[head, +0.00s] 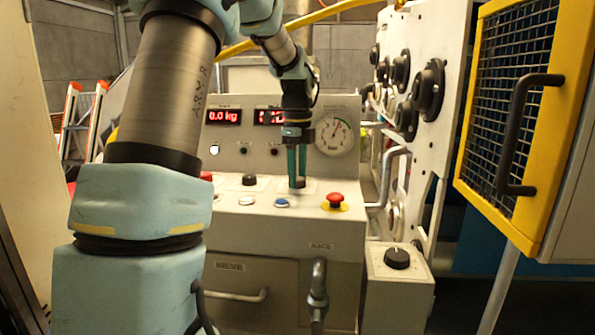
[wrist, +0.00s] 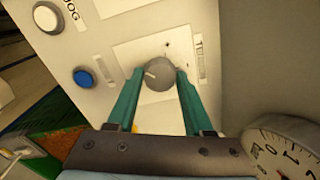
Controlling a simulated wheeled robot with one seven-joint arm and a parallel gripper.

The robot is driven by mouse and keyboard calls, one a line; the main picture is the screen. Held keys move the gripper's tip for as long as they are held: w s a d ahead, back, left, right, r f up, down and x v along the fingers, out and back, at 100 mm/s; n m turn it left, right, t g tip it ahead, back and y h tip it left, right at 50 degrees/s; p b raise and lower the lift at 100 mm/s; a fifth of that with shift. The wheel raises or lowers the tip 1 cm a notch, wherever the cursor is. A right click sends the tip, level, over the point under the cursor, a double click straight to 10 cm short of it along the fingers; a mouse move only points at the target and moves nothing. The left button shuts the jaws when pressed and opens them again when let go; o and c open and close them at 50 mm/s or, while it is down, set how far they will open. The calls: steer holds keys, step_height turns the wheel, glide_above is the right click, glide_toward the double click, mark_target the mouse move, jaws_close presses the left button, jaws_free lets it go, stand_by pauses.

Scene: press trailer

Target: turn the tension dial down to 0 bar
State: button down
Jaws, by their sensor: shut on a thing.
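The tension dial (wrist: 158,73) is a round grey knob with a white pointer line, on a pale plate whose label is only partly readable. In the wrist view the pointer line lies toward the left of the picture. My gripper (wrist: 160,78) has its two teal fingers on either side of the knob, shut on it. In the head view my gripper (head: 297,180) reaches straight down onto the dial on the sloped panel. A round pressure gauge (head: 334,134) stands behind it, its needle pointing up and right. The scale around the dial is mostly hidden.
A red emergency button (head: 335,201) is close on the right, a blue button (head: 282,203) in front, a black knob (head: 249,179) to the left. A yellow mesh guard (head: 505,95) stands right.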

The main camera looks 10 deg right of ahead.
steer(key=n+p, duration=0.2)
steer(key=n, duration=0.3)
steer(key=shift+r+n, duration=0.1)
steer(key=shift+n, duration=0.2)
steer(key=n+p, duration=0.1)
steer(key=n, duration=0.5)
steer(key=n+p, duration=0.1)
steer(key=n, duration=0.4)
steer(key=shift+n+p, duration=0.3)
steer(key=shift+n, duration=0.1)
steer(key=n+p, duration=0.1)
steer(key=n, duration=0.4)
steer(key=shift+n, duration=0.3)
steer(key=shift+c, duration=1.5)
jaws_free()
